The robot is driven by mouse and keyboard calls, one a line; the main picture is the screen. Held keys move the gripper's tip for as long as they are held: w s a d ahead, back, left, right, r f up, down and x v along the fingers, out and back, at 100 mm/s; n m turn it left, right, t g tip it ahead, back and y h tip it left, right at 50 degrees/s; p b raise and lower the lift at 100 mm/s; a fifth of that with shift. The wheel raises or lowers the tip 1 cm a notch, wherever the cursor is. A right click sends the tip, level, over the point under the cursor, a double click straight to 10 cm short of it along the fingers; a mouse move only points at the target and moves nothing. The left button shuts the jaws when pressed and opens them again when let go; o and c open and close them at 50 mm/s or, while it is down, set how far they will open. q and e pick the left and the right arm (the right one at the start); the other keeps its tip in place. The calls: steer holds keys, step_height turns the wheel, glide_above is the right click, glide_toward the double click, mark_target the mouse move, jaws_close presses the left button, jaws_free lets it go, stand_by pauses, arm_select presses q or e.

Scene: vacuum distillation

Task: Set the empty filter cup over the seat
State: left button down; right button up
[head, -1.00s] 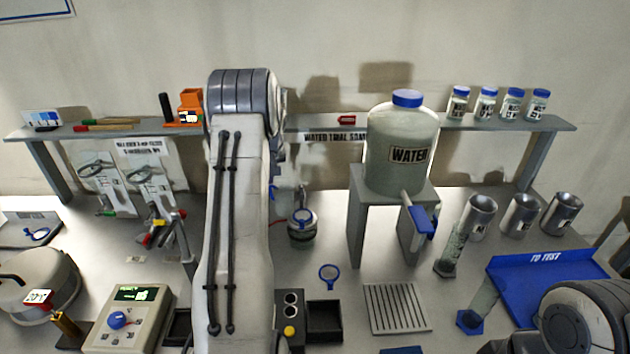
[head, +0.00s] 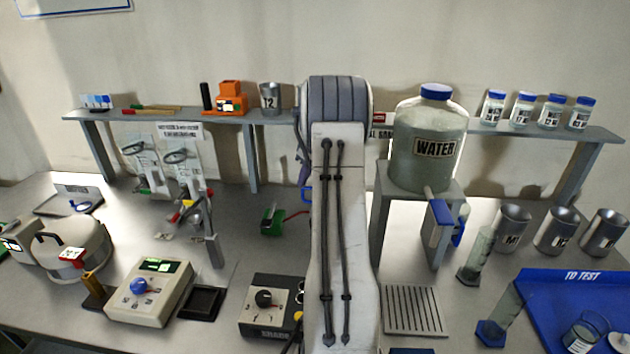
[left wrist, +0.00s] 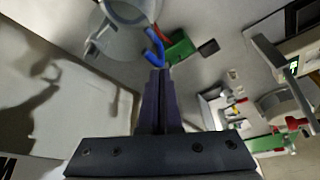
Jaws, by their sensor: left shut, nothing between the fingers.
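My left arm rises through the middle of the head view and hides its own gripper there. In the left wrist view the left gripper (left wrist: 157,75) is shut and empty. Its tips are close to a blue handle (left wrist: 154,45) beside a clear, round vessel (left wrist: 128,12); I cannot tell whether they touch. I cannot tell whether this vessel is the filter cup. A small blue part (head: 307,193) shows at the left edge of my arm in the head view. The seat cannot be made out for sure. My right gripper is out of view.
A green block (head: 272,220) with a red cable lies left of my arm. The water tank (head: 428,140) on its stand is close on the right. A blue tray (head: 560,300) holds a glass cup (head: 583,335). A control box (head: 150,292) and pot (head: 72,250) stand left.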

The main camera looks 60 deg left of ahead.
arm_select(q)
steer(key=shift+d, duration=0.15)
stand_by(0.4)
steer(key=shift+w+r, duration=0.1)
steer(key=p+v, duration=0.5)
steer(key=v, duration=0.4)
steer(key=shift+r, duration=0.4)
steer(key=shift+w, duration=0.15)
